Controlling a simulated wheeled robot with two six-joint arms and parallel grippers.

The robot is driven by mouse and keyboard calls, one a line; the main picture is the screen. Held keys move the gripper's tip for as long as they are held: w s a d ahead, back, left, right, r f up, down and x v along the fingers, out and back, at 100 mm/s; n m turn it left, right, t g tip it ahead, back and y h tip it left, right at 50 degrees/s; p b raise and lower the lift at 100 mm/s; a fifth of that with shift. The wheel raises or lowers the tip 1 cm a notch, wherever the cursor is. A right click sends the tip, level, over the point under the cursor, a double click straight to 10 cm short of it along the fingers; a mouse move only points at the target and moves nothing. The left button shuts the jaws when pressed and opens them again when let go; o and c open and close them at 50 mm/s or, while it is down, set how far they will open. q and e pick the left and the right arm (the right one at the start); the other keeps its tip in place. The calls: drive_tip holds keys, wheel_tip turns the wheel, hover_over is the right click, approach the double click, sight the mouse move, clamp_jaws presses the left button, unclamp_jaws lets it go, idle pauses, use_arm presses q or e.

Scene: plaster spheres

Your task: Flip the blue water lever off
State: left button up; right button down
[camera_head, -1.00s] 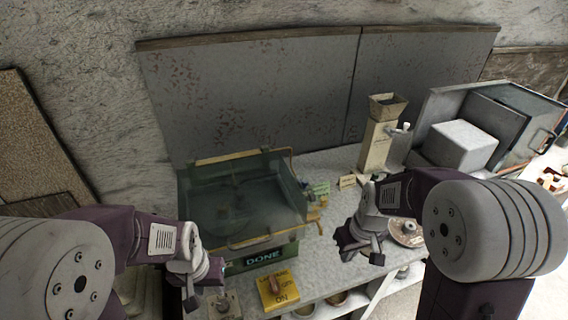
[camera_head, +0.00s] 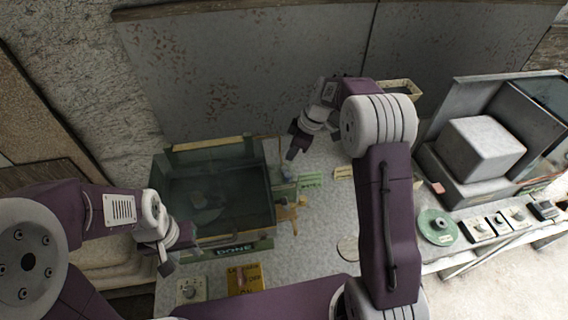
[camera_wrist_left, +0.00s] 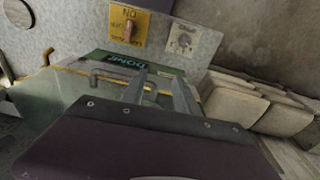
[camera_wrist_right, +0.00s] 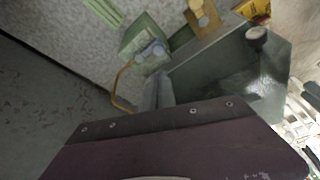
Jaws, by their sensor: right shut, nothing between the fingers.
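The blue water lever (camera_wrist_right: 152,50) shows in the right wrist view as a small bluish handle on a green box (camera_wrist_right: 141,33). A curved yellow-brown pipe (camera_wrist_right: 123,88) runs beside it. In the head view the lever is too small to make out clearly by the right side of the green tank (camera_head: 268,213). My right gripper (camera_head: 292,154) is shut and empty, above and behind that spot. Its fingers (camera_wrist_right: 159,91) point toward the lever, and I cannot tell whether they touch it. My left gripper (camera_head: 170,262) is open and empty at the tank's front left; its fingers (camera_wrist_left: 160,85) are apart.
A yellow on/off switch plate (camera_head: 244,279) and a grey knob plate (camera_head: 190,290) lie before the tank. A brass tap (camera_head: 292,215) sticks out at its right. A green disc (camera_head: 437,227) and a large grey machine (camera_head: 481,148) stand at the right.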

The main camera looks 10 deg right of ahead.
drive_tip(key=p+x, duration=0.2)
drive_tip(key=x, duration=0.6)
drive_tip(key=shift+f+p, duration=0.3)
drive_tip(key=shift+p, duration=0.1)
drive_tip(key=shift+a+f, duration=0.2)
drive_tip(key=shift+f, duration=0.25)
